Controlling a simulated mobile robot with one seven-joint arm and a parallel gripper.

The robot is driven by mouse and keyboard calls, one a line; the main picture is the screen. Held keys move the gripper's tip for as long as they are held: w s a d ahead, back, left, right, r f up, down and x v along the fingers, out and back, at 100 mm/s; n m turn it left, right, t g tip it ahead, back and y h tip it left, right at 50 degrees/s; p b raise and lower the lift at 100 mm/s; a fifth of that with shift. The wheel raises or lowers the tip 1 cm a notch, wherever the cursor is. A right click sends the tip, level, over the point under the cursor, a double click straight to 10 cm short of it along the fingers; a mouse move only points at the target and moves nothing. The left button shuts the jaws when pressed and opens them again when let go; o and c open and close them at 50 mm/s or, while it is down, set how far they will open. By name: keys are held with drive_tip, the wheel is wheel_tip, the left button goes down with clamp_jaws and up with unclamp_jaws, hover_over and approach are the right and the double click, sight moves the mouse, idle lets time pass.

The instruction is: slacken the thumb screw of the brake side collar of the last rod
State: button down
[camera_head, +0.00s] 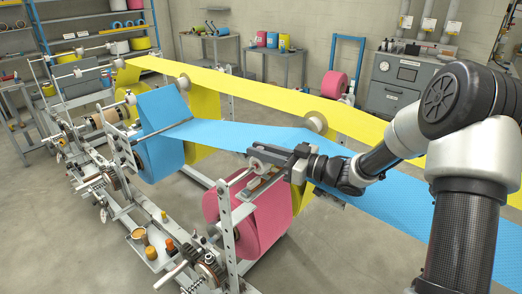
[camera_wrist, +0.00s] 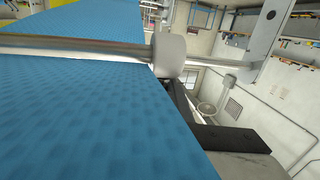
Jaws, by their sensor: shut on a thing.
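A pale grey round collar (camera_wrist: 170,54) sits on a steel rod (camera_wrist: 80,46) at the edge of the blue web (camera_wrist: 90,110) in the wrist view. In the head view a pale disc (camera_head: 257,164), seemingly this collar, shows beside my gripper (camera_head: 268,152), above the pink roll. In the wrist view my dark gripper (camera_wrist: 182,98) reaches up to the collar's lower side. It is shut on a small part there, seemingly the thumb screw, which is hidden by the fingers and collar.
An upright post (camera_head: 228,225) of the frame stands left of my gripper; a plate (camera_wrist: 265,38) holds the rod end in the wrist view. The pink roll (camera_head: 268,222) hangs below. The blue web (camera_head: 225,137) and yellow web (camera_head: 260,90) stretch close behind.

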drive_tip(key=shift+a+r, duration=0.1)
drive_tip(key=shift+r, duration=0.05)
drive_tip(key=c, duration=1.7)
unclamp_jaws()
drive_tip(key=shift+o, duration=0.2)
drive_tip(key=shift+d, duration=0.2)
drive_tip(key=v, duration=1.7)
drive_tip(key=shift+b, duration=0.35)
drive_tip(key=shift+w, duration=0.1)
